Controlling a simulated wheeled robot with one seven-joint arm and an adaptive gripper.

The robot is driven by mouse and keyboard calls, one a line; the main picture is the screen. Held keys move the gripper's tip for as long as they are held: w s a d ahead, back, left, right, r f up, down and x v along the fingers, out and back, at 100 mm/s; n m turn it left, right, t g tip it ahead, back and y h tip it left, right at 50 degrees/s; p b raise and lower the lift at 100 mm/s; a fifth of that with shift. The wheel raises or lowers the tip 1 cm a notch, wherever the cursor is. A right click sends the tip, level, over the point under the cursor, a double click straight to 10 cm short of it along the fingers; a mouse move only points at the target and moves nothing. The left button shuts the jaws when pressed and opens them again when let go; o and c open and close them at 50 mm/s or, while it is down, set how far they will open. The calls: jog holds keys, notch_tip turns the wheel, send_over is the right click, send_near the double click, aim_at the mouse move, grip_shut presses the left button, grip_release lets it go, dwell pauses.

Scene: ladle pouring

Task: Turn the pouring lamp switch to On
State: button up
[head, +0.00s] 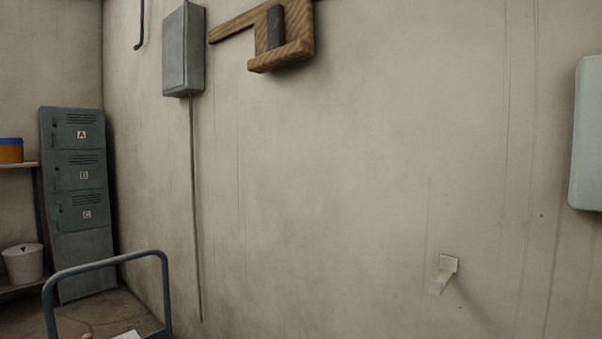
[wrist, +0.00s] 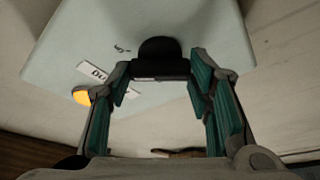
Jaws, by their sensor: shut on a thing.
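In the wrist view, the lamp switch is a black rounded knob (wrist: 159,48) on a pale grey-green box (wrist: 205,25). My gripper (wrist: 161,74) has its fingertips on either side of the knob's dark base and is shut on it. An orange-yellow round lamp (wrist: 82,96) and a white label (wrist: 95,71) sit on the box to the left; my left finger partly covers the label. A small dark mark lies left of the knob. Which position the switch points to cannot be told. My gripper is not visible in the head view.
In the head view, a pale box (head: 587,140) is cut off at the right edge. The middle wall is bare.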

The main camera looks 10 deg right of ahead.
jog(key=shift+f+m+h+b, duration=0.15)
jog(key=shift+m+h+b, duration=0.15)
jog(key=shift+m+b, duration=0.4)
jog(key=shift+m, duration=0.3)
jog(key=o, duration=1.1)
jog(key=shift+o, duration=0.2)
jog(key=v, duration=1.2)
jog(key=shift+w+a, duration=0.1)
